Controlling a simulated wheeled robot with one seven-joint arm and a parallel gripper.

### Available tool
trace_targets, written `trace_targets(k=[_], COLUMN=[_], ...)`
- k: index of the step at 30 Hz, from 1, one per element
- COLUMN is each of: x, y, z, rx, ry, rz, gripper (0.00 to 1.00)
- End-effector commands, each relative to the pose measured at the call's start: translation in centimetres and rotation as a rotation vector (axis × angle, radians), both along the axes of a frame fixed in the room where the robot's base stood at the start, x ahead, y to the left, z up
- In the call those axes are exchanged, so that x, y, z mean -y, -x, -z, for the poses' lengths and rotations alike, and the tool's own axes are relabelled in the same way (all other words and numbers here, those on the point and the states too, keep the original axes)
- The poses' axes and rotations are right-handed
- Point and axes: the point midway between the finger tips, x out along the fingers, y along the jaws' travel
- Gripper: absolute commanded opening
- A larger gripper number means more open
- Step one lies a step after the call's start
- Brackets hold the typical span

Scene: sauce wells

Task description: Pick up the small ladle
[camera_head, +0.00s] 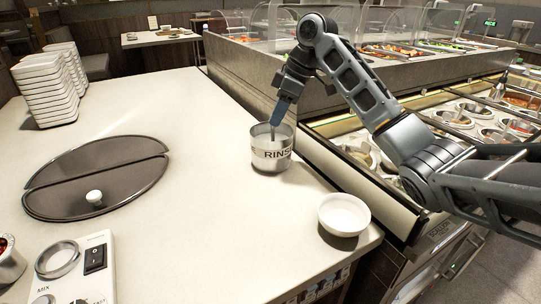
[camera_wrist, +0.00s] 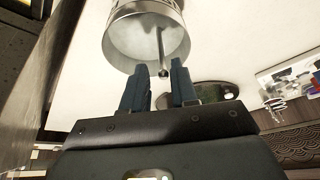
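The small ladle's thin metal handle (camera_wrist: 161,45) shows in the wrist view, standing out of a metal pot (camera_wrist: 115,38). Its rounded end lies near the gap between my fingertips, and its bowl is hidden. In the head view this pot (camera_head: 271,165) is marked "RINS…" and stands near the counter's right edge. My gripper (camera_head: 278,112) points down over the pot's rim. In the wrist view its two dark fingers (camera_wrist: 159,72) are apart with a visible gap. They do not appear closed on the handle.
A white bowl (camera_head: 343,214) stands at the counter's front right corner. A dark round lid (camera_head: 140,158) with a knob lies left, a switch box (camera_head: 85,268) in front of it. Stacked white dishes (camera_head: 47,90) stand at back left. Sauce wells (camera_head: 470,118) lie right. The middle counter is clear.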

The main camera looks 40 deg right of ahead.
Motion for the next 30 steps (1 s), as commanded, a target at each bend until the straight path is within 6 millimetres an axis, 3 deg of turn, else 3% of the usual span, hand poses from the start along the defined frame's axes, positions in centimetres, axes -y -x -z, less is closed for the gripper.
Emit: trace_targets(k=[12,20,30], x=[-1.4,-1.5,-1.5], y=[-1.4,-1.6,-1.6], z=[4.6,4.9,4.9], rx=[-0.002,0.0,0.0], ry=[0.0,0.001,0.001], rz=[0.001,0.0,0.0], gripper=[0.28,0.28,0.0])
